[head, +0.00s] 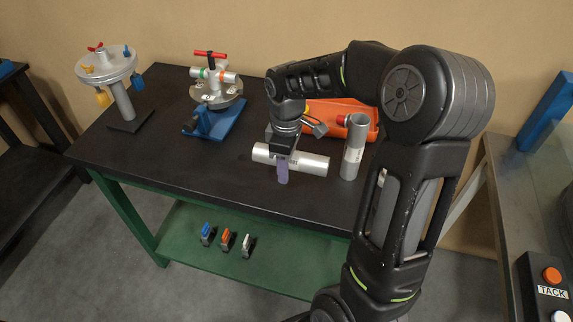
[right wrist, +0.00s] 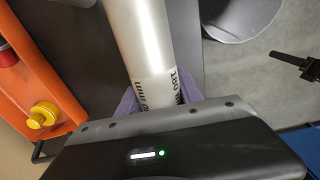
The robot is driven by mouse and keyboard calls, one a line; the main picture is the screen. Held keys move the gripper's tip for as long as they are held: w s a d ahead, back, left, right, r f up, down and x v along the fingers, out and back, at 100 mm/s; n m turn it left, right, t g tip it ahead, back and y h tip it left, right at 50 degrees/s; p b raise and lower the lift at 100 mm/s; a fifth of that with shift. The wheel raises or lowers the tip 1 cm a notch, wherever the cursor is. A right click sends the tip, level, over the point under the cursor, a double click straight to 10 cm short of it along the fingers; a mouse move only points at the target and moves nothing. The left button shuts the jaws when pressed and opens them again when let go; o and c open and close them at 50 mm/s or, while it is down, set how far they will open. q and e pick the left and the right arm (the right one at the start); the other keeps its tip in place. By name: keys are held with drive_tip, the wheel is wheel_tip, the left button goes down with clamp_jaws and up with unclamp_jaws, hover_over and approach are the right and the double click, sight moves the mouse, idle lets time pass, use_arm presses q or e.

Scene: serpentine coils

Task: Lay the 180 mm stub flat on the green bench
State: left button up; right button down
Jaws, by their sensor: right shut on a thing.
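The silver stub (head: 308,163) is held level, lengthwise across the picture, over the front middle of the green bench (head: 150,160), which has a dark top. My right gripper (head: 283,170) is shut around it left of its middle, with a purple finger showing in front. In the right wrist view the stub (right wrist: 143,45) runs up from between the purple fingers (right wrist: 160,103), and printed marks that seem to read 180 show near the jaws. I cannot tell whether the stub touches the bench top. My left gripper is not in view.
A second silver tube (head: 354,146) stands upright just right of the stub. An orange tray (head: 345,108) lies behind. A blue-based fixture (head: 212,115) and a round-topped stand (head: 115,85) are at the left. Small clips (head: 227,238) sit on the lower shelf. The bench's left front is clear.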

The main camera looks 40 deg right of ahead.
sight(286, 187)
drive_tip(key=shift+w+d, duration=0.1)
drive_tip(key=shift+w, duration=0.05)
drive_tip(key=shift+s+a+r, duration=0.2)
drive_tip(key=shift+s+a, duration=0.05)
drive_tip(key=shift+w+d+f, duration=0.1)
drive_tip(key=shift+f, duration=0.2)
drive_tip(key=shift+f+b, duration=1.85)
drive_tip(key=shift+f, duration=0.3)
drive_tip(key=shift+f, duration=0.15)
